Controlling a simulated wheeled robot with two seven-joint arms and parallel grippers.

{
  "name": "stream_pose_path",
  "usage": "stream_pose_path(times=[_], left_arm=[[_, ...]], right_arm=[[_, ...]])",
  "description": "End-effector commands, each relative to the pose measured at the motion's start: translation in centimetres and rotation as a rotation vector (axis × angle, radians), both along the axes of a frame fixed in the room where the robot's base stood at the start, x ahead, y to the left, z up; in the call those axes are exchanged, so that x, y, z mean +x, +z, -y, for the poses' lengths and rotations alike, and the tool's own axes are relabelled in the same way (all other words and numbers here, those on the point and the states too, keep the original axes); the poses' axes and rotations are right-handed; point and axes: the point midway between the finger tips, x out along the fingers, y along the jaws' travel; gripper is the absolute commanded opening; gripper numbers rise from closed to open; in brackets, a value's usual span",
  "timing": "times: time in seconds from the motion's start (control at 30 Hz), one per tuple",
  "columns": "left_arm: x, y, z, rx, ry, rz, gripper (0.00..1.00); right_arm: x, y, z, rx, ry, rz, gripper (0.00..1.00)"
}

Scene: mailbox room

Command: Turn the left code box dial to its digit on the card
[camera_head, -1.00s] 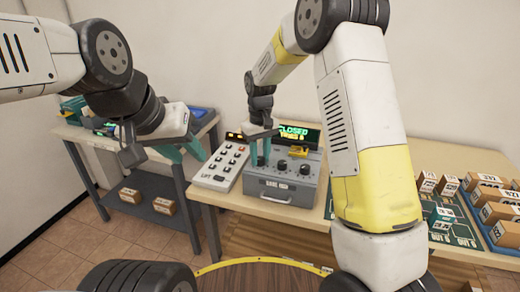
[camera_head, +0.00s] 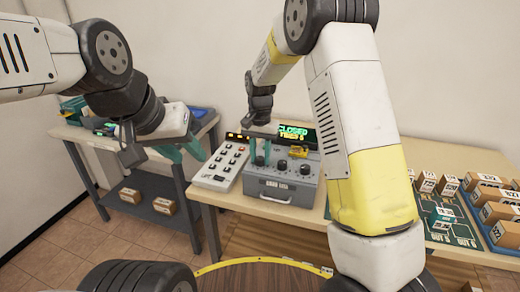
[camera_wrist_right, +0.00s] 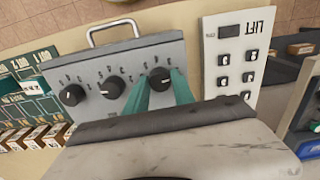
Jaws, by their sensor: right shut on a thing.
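The grey code box (camera_head: 282,190) stands on the table in the middle of the head view, with three black dials on top. My right gripper (camera_head: 260,160) reaches down over the left dial. In the right wrist view, the picture is turned over and the left dial (camera_wrist_right: 161,78) is between the teal fingers of my right gripper (camera_wrist_right: 162,88), which are shut on it. The middle dial (camera_wrist_right: 112,87) and right dial (camera_wrist_right: 72,95) are free. The digits around them are too small to read surely. My left gripper (camera_head: 182,151) is open and empty, left of the keypad.
A green-lit display (camera_head: 296,135) reading CLOSED stands behind the box, with a small yellow thing (camera_head: 298,151) in front. A white LIFT keypad (camera_head: 221,166) lies left of the box. Labelled cartons (camera_head: 487,195) are at the right. A side table (camera_head: 140,142) stands left.

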Motion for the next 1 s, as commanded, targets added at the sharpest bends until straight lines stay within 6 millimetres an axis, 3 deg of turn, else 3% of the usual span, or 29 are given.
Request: stream_pose_path(times=[0.67,0.7,0.77,1.0], left_arm=[[0.0,0.0,0.0,0.0,0.0,0.0,0.36],[0.0,0.0,0.0,0.0,0.0,0.0,0.36],[0.0,0.0,0.0,0.0,0.0,0.0,0.36],[0.0,0.0,0.0,0.0,0.0,0.0,0.36]], right_arm=[[0.04,0.04,-0.03,0.001,-0.057,0.001,0.0],[0.04,0.04,-0.02,0.001,-0.057,0.001,0.38],[0.04,0.03,-0.02,0.001,-0.057,0.001,0.5],[0.02,0.01,-0.02,0.0,-0.056,0.0,0.52]])
